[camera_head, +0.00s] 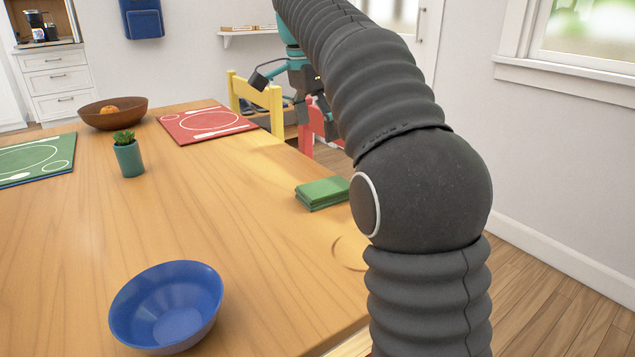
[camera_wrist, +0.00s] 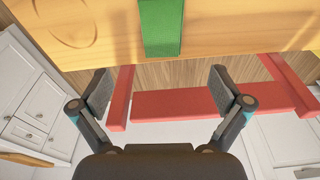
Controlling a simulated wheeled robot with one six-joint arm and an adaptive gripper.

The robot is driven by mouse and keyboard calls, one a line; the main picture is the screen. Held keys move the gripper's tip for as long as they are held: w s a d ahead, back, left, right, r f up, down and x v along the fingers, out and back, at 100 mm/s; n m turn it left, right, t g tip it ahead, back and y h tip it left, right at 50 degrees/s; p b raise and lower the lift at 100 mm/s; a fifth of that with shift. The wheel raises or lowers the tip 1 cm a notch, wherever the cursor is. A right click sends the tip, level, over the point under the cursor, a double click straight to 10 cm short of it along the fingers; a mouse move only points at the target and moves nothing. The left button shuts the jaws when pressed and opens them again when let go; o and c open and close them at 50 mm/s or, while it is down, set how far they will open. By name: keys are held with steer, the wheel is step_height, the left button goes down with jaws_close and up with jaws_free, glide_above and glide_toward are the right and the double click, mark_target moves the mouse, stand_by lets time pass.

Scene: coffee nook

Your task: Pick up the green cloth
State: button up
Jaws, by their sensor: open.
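The green cloth (camera_head: 322,193) is a folded stack lying flat on the wooden table (camera_head: 230,240) near its right edge. In the wrist view the cloth (camera_wrist: 161,27) shows at the top centre, reaching the table edge. My gripper (camera_wrist: 160,88) is open and empty, its two fingers spread wide below the cloth in that view. The cloth is beyond the fingertips and not between them. In the head view my arm stands in front of the right side, and my gripper is partly seen off the table's far right edge.
A red chair (camera_wrist: 190,103) is below the gripper in the wrist view. On the table are a blue bowl (camera_head: 167,307), a potted plant (camera_head: 128,158), a wooden bowl (camera_head: 113,116), a red placemat (camera_head: 207,125) and a green placemat (camera_head: 32,160). Bare tabletop surrounds the cloth.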

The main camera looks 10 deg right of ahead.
steer(key=b, duration=0.3)
glide_above(325, 187)
steer(key=a, duration=0.1)
step_height(325, 187, down, 8)
steer(key=shift+f, duration=0.1)
steer(key=shift+d+f+b, duration=0.2)
steer(key=shift+d+f, duration=0.05)
steer(key=shift+f, duration=1.1)
steer(key=shift+d+f+b, duration=0.2)
steer(key=shift+d+f, duration=0.05)
steer(key=shift+f, duration=1.05)
steer(key=shift+c, duration=0.3)
steer(key=c, duration=1.1)
